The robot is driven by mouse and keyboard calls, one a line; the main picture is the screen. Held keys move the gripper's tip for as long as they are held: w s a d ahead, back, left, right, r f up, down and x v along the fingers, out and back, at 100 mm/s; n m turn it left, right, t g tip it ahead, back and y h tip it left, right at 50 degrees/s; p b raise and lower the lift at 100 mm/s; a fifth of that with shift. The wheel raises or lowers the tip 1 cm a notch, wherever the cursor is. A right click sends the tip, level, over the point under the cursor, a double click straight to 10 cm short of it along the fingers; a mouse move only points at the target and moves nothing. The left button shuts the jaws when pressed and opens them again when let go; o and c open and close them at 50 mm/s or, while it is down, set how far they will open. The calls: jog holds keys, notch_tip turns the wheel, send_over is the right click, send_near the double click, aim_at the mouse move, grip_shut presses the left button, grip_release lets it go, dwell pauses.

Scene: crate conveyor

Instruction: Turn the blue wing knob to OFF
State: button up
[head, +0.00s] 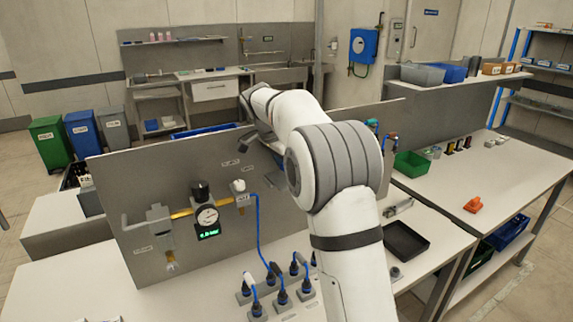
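I can read no OFF mark. My white and grey arm crosses the middle of the head view and hides part of the panel. At its far end, a dark part that looks like my gripper (247,138) is near the panel's upper edge. Its fingers are not clear, and I cannot tell whether it touches anything.
A gauge (207,216) with a black knob is on the panel. Blue-cabled plugs (281,297) stand on the near bench. A black tray (406,240), green bin (410,164) and orange piece (473,205) are at right. The right table's middle is mostly clear.

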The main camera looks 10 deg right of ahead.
jog(key=o, duration=0.4)
jog(key=shift+o, duration=0.2)
